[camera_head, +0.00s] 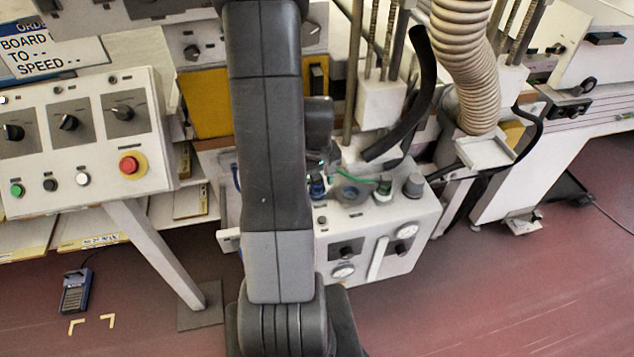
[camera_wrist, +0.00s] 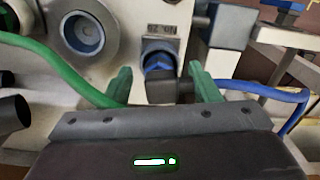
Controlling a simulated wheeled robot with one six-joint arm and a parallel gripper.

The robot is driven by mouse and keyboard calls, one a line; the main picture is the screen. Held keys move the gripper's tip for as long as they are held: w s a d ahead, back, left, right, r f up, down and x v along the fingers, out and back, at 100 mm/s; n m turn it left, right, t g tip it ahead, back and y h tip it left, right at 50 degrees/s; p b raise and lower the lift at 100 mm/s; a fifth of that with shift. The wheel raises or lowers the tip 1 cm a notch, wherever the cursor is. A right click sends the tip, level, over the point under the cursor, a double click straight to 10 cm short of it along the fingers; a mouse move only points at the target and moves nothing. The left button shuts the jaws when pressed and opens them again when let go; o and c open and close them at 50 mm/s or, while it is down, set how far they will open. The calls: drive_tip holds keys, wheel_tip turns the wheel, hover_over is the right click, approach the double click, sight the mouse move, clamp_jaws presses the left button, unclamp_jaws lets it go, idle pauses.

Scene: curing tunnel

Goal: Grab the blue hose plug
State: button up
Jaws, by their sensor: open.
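In the wrist view, the blue hose plug (camera_wrist: 158,62) sits in a port on a pale panel, below a small printed label. A black elbow fitting (camera_wrist: 162,90) joins it on the near side. My gripper (camera_wrist: 162,80) is open, with one green finger left of the plug and one right of it. Whether either finger touches it I cannot tell. In the head view, a blue fitting that looks like the plug (camera_head: 317,188) stands on top of a white gauge box (camera_head: 425,215). My arm hides much of that area and my gripper there.
In the wrist view, a green hose (camera_wrist: 60,68) runs by the left finger and a blue hose (camera_wrist: 270,90) by the right. A round blue-centred port (camera_wrist: 84,34) is at upper left. In the head view, a thick black hose (camera_head: 424,80) hangs over the box.

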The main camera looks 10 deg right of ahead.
drive_tip(key=shift+f, duration=0.1)
drive_tip(key=c, duration=1.1)
